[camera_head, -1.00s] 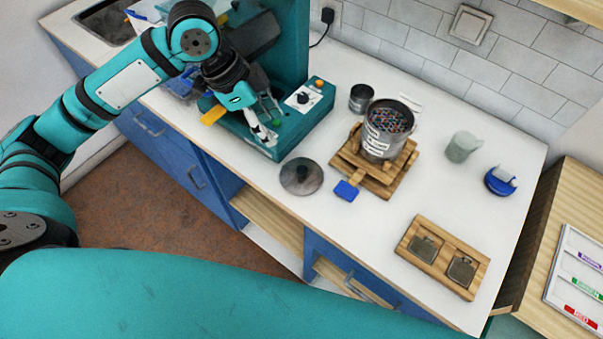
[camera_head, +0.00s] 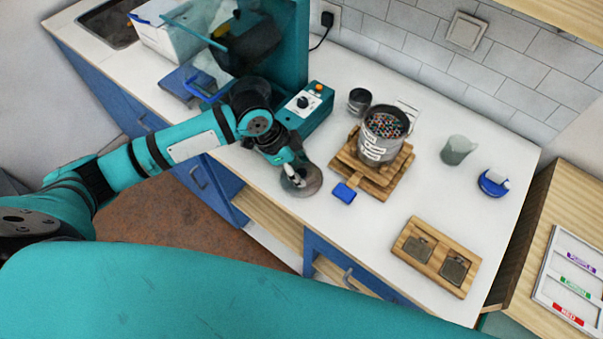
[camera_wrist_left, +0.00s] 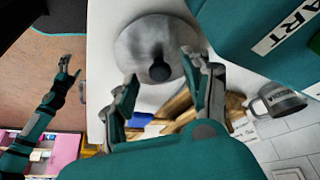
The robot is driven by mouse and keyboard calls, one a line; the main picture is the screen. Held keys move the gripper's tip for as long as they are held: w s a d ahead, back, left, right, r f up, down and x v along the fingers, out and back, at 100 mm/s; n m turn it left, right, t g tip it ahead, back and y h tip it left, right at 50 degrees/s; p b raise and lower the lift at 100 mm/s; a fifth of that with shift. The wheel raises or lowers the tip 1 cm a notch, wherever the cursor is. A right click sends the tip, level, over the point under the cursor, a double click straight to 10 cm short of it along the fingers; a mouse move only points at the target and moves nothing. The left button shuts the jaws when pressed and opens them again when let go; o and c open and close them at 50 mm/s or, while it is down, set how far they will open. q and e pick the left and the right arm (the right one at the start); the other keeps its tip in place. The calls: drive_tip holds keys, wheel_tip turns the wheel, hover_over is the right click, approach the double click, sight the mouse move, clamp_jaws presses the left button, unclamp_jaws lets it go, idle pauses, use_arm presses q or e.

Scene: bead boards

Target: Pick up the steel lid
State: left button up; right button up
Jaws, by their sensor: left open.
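The steel lid (camera_head: 306,186) is a round grey disc lying flat on the white counter, left of the wooden stand. In the left wrist view the lid (camera_wrist_left: 135,45) shows its dark round knob (camera_wrist_left: 159,72). My left gripper (camera_head: 297,182) is over the lid in the head view, its fingers pointing down and hiding part of it. In the wrist view the left gripper (camera_wrist_left: 159,66) is open, with one fingertip on each side of the knob. Whether the fingers touch the knob is not clear. My right gripper (camera_wrist_left: 68,68) shows at the left of the wrist view, away from the counter.
A teal machine (camera_head: 318,107) is behind my left gripper. A wooden tray (camera_head: 412,255) lies at the front right. The counter between is clear.

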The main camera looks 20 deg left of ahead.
use_arm(q)
drive_tip(key=shift+w+d+f, duration=0.1)
drive_tip(key=shift+d+f, duration=0.1)
drive_tip(key=shift+f, duration=0.3)
clamp_jaws()
drive_tip(key=shift+r, duration=0.1)
